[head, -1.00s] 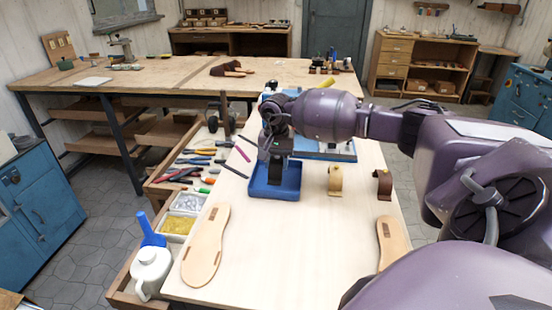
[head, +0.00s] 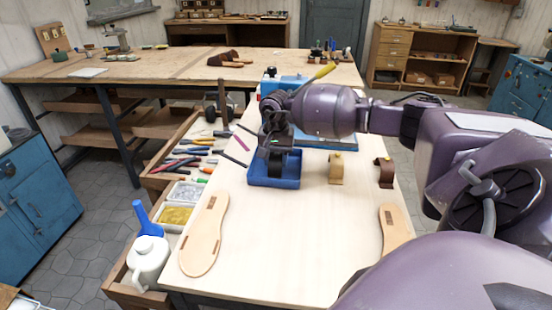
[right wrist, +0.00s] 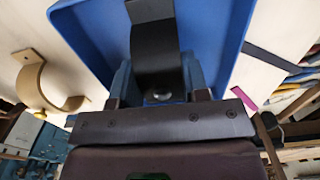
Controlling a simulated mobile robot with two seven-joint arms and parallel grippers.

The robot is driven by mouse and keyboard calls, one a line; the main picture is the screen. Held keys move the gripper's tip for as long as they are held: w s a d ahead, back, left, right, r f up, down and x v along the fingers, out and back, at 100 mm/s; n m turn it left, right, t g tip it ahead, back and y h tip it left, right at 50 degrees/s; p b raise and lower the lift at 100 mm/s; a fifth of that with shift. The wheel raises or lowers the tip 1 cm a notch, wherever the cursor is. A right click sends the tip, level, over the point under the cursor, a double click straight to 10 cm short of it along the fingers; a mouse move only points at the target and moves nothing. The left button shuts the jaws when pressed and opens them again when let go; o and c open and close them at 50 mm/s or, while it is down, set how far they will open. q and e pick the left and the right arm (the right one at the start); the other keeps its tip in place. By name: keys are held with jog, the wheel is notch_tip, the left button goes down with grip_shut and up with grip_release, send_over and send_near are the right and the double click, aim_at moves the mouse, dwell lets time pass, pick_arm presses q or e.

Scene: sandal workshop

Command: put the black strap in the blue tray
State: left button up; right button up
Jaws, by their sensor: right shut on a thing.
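The black strap (head: 277,163) is held by my right gripper (head: 276,148) over the blue tray (head: 291,184). In the right wrist view the curved black strap (right wrist: 153,48) stands between the two fingers of my right gripper (right wrist: 158,84), with a round metal stud near its lower end. The blue tray (right wrist: 92,35) lies behind it, its walls around the strap on both sides. The gripper hides part of the tray, and I cannot tell whether the strap touches the tray floor. My left gripper is in neither view.
A tan strap (head: 336,170) and a brown strap (head: 385,172) stand right of the tray. Sole pieces (head: 205,235) (head: 391,228) lie nearer. Tools (head: 180,163) and a white bottle (head: 148,262) line the left side. The bench's middle front is clear.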

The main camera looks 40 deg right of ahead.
jog(key=shift+f, duration=0.25)
dwell(0.3)
jog(key=o, duration=0.7)
jog(key=shift+o, duration=1.3)
jog(key=o, duration=0.4)
